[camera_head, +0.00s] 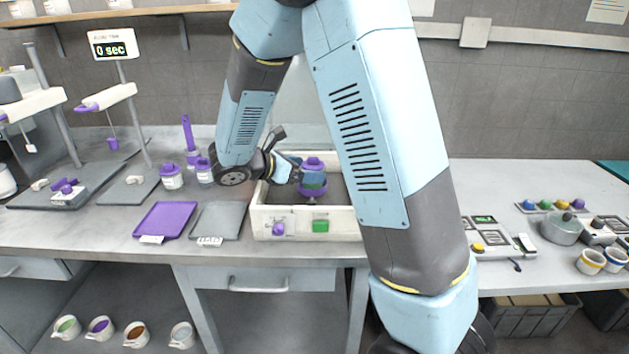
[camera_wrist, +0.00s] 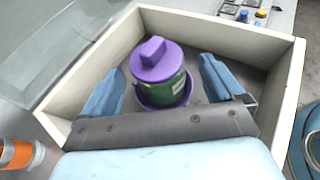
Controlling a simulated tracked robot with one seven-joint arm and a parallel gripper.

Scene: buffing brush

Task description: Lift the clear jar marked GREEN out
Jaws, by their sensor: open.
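The jar (camera_wrist: 158,70) has a purple lid with a raised bar and a green body; any lettering on it is too small to read. It stands upright in a purple round holder (camera_wrist: 153,101) inside an open-topped white box (camera_head: 300,223). The jar also shows in the head view (camera_head: 313,179). My gripper (camera_wrist: 161,68) is open, with one blue finger on each side of the jar. Gaps show between fingers and jar in the wrist view. The jar's lower part is hidden in the holder.
The box's white walls (camera_wrist: 285,90) surround the jar and fingers closely. A purple knob (camera_head: 278,229) and green button (camera_head: 320,226) are on its front. A purple tray (camera_head: 165,220) and grey tray (camera_head: 217,221) lie to the left, with purple-lidded jars (camera_head: 172,177) behind.

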